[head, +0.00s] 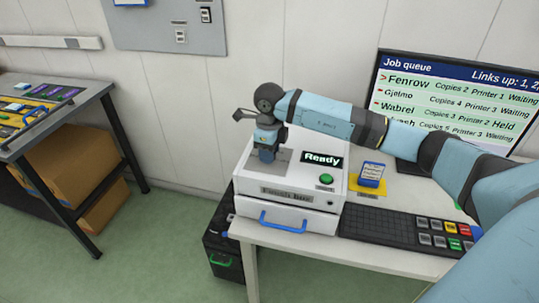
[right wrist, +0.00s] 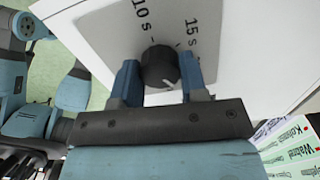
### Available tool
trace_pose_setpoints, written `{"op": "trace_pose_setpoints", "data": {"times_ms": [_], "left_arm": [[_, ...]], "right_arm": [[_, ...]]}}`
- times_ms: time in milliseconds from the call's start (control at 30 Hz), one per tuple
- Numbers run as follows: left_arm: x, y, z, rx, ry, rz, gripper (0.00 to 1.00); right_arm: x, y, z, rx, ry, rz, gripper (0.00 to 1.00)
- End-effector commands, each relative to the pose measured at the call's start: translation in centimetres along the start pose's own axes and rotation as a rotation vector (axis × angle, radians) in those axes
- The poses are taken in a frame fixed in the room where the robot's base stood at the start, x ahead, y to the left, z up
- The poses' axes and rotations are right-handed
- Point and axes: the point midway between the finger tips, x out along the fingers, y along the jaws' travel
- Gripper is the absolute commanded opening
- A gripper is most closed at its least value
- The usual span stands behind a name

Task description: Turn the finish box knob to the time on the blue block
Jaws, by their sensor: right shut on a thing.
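The finish box (head: 290,187) is white, with a "Ready" display, a green button and a blue-handled drawer. My right gripper (head: 266,150) points down over the grey dial plate (head: 283,160) on its top and hides the knob in the head view. In the right wrist view the black knob (right wrist: 159,66) sits between the two blue fingers, which are shut on it. A white pointer mark shows on the knob's near side. "10 s" and "15 s" show on the plate; other labels are hidden. The blue block (head: 372,170) has white text too small to read. My left gripper is not seen.
The block stands on a yellow mat (head: 367,190) right of the box. A black keyboard (head: 395,231) lies in front and a job queue monitor (head: 450,95) stands behind. A side table (head: 95,91) is at far left, beyond open floor.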

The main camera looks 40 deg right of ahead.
Motion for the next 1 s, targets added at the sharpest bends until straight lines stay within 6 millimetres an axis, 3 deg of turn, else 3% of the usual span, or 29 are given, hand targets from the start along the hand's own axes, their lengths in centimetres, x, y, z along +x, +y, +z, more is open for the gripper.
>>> {"op": "trace_pose_setpoints", "data": {"times_ms": [200,500,1000], "left_arm": [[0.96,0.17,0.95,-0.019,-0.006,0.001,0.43],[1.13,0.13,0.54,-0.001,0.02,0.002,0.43],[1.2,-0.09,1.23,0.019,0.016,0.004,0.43]], "right_arm": [[0.16,-0.11,0.05,-0.197,-0.003,-0.003,0.16],[0.03,-0.09,0.06,-0.415,-0.003,-0.003,0.16],[-0.11,-0.05,0.08,-0.553,-0.003,-0.002,0.16]]}}
